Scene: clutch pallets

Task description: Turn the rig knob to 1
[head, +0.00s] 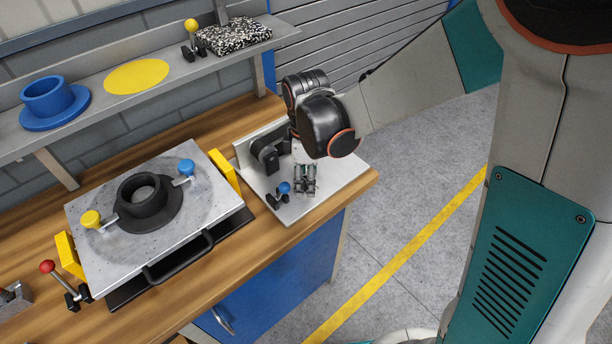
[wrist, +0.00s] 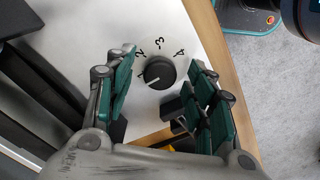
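The rig knob (wrist: 159,73) is a round black dial on a pale plate in the wrist view. Handwritten numbers 2, 3 and 4 arc around its far side, and a mark that looks like 1 is at its left. A pale pointer line seems to lie at the knob's lower left; its exact reading is hard to tell. My gripper (wrist: 160,88) is open, with one teal-padded finger left of the knob and one right, neither clearly touching it. In the head view my gripper (head: 305,180) points down over the rig plate (head: 325,188) and the knob cannot be made out.
A small lever with a blue ball (head: 284,187) stands on the rig plate close to my gripper. A black bracket (head: 268,154) stands behind. Left is a stone-grey pallet (head: 85,210) with a black hub and handle. The bench's right edge is close; floor lies beyond.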

